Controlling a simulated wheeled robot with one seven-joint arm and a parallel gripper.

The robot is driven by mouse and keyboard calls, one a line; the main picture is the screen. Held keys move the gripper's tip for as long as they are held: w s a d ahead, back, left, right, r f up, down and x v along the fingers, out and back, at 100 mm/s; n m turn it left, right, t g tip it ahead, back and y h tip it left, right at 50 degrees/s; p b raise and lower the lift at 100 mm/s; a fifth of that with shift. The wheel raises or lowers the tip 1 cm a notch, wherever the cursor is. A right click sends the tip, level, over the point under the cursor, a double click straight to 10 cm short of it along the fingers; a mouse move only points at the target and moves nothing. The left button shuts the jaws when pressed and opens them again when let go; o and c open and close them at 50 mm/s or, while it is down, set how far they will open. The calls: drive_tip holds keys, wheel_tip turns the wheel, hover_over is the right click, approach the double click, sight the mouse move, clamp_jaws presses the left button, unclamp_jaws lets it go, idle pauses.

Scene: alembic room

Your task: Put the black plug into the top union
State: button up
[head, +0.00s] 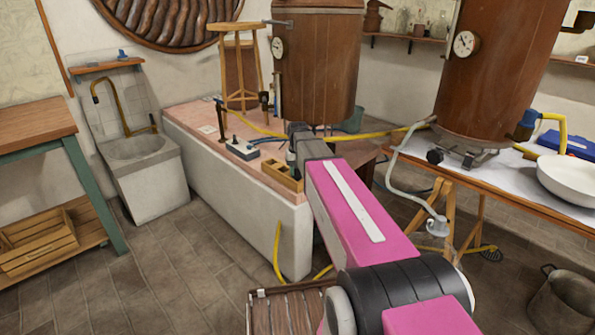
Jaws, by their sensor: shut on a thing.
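My gripper (298,133) is at the far end of my pink arm, over the pink-topped bench and just in front of the left copper vessel (318,65). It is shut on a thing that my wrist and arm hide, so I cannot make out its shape. I cannot clearly identify the black plug. I cannot single out the top union; the area just beyond my gripper is covered.
A box with switches (242,148) and a wooden tray (282,176) lie on the bench (240,198), close left of my gripper. The right copper vessel (498,85) and a white basin (570,178) are on the right table.

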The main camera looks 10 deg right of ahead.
drive_tip(key=shift+f, duration=0.2)
idle(0.5)
drive_tip(key=o, duration=1)
drive_tip(key=shift+r, duration=0.1)
drive_tip(key=shift+r, duration=3.45)
